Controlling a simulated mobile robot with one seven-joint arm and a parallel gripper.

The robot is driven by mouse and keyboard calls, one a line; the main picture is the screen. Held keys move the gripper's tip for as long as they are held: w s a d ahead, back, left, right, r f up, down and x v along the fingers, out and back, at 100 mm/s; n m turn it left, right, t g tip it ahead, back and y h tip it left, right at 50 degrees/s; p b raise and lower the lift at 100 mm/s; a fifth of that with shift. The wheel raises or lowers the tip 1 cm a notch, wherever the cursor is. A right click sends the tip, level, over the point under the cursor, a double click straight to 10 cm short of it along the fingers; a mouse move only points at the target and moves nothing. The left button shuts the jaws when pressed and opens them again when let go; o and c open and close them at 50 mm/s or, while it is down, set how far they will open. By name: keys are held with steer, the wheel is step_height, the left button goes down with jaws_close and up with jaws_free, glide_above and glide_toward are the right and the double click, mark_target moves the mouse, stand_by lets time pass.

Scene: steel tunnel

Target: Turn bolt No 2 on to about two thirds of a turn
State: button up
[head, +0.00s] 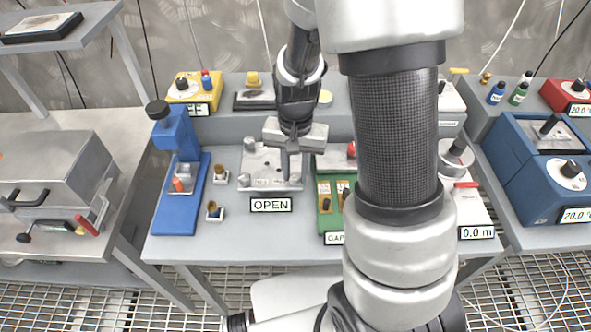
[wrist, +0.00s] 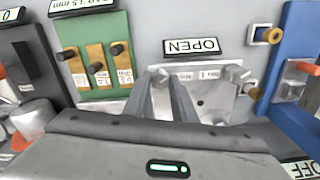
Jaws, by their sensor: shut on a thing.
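A pale metal plate (head: 262,164) with bolts at its corners lies on the bench behind a sign reading OPEN (head: 270,205). In the wrist view the plate (wrist: 215,100) shows upside down. My gripper (head: 291,170) reaches down to the plate's front right corner. In the wrist view its fingers (wrist: 162,82) are shut on a grey bolt (wrist: 158,71) there, which they mostly hide. The number at this bolt is too small to read. Another bolt (wrist: 238,74) stands free at the front left corner, and one (head: 250,144) at the back left.
A blue clamp-like device (head: 180,200) stands left of the plate, with small brass-coloured fittings (head: 214,210) between. A green block with brass strips (wrist: 92,65) is close on the right in the head view. My arm hides part of the bench there.

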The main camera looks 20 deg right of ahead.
stand_by(0.3)
steer(key=o, duration=1)
steer(key=shift+o, duration=0.2)
steer(key=shift+r, duration=0.1)
step_height(320, 180, up, 17)
steer(key=p, duration=0.2)
steer(key=shift+r, duration=0.15)
step_height(320, 180, up, 11)
steer(key=n+t+p, duration=0.3)
steer(key=p, duration=0.2)
glide_above(295, 175)
steer(key=s, duration=0.6)
steer(key=s+r+n+t+p, duration=0.2)
steer(key=s+r, duration=0.3)
steer(key=s, duration=0.2)
steer(key=shift+s+r+n+t, duration=0.15)
steer(key=shift+r+n+t, duration=0.15)
